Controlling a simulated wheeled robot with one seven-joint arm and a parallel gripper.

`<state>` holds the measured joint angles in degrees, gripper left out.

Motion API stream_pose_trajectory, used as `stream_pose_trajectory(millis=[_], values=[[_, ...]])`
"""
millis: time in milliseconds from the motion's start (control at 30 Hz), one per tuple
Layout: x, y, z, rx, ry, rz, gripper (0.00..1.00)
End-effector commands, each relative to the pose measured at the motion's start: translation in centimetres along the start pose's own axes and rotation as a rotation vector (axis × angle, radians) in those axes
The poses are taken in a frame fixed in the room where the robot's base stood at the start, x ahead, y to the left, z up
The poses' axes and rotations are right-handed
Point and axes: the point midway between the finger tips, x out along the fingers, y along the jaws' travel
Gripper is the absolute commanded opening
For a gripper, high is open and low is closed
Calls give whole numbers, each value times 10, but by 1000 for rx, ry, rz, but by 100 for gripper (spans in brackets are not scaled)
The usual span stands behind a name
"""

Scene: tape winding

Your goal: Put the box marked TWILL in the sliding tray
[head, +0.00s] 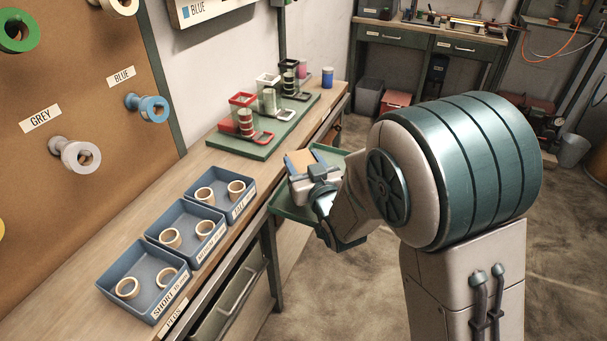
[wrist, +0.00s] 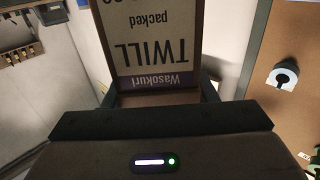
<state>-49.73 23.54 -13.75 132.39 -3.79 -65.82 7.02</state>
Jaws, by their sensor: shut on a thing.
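The box marked TWILL (wrist: 150,55) fills the top middle of the wrist view, its label upside down with "Wasokuri" and "packed" on it. In the head view the box (head: 299,160) shows as a small tan and pale block at my gripper's end. My gripper (head: 314,176) is shut on it. The green sliding tray (head: 291,209) juts out from the bench's front edge, and the box and gripper appear in front of or above it. Part of the tray is hidden by my gripper and arm. I cannot tell the height of the box over the tray.
Blue bins (head: 152,262) with pale rings stand along the near bench. A green board (head: 247,143) with several spool stands sits farther along the bench, beside the tray. A pegboard (head: 95,95) with colored spools is on the left wall.

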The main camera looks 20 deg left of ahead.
Motion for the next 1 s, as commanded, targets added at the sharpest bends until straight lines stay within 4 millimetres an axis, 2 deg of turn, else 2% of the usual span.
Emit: stream_pose_trajectory(millis=[100, 300, 767, 800, 867, 1000], values=[[0, 0, 18, -1, -5, 0, 25], [0, 0, 36, -1, -2, 0, 25], [0, 0, 41, 0, 1, 0, 25], [-1, 0, 41, 0, 0, -1, 54], [-1, 0, 40, 0, -1, -1, 71], [-1, 0, 40, 0, -1, -1, 73]])
